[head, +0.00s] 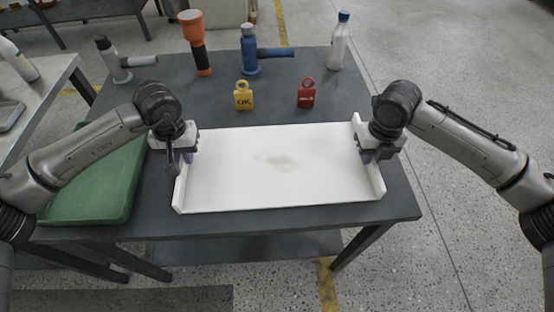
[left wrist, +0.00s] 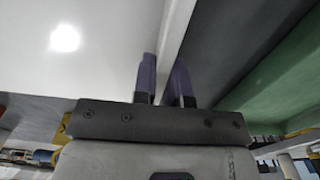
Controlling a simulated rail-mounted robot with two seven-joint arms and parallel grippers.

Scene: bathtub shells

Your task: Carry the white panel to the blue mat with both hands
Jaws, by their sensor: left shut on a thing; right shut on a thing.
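The white panel (head: 285,172) has raised walls at its left and right ends and a faint brownish smudge near its middle. It lies over the dark grey table, and I cannot tell whether it touches the top. My left gripper (head: 182,158) is shut on the panel's left end wall. In the left wrist view, its two purple fingers (left wrist: 164,82) stand on either side of that white wall (left wrist: 176,35). My right gripper (head: 374,156) is shut on the right end wall, its fingertips partly hidden. No blue mat is visible; a green mat-like slab (head: 98,185) lies left of the panel.
Further back are an orange-and-black tool (head: 196,45), a blue tool (head: 250,50) and a clear bottle (head: 339,42). A grey tool (head: 112,62) stands back left. A narrow table strip (head: 290,221) in front is clear.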

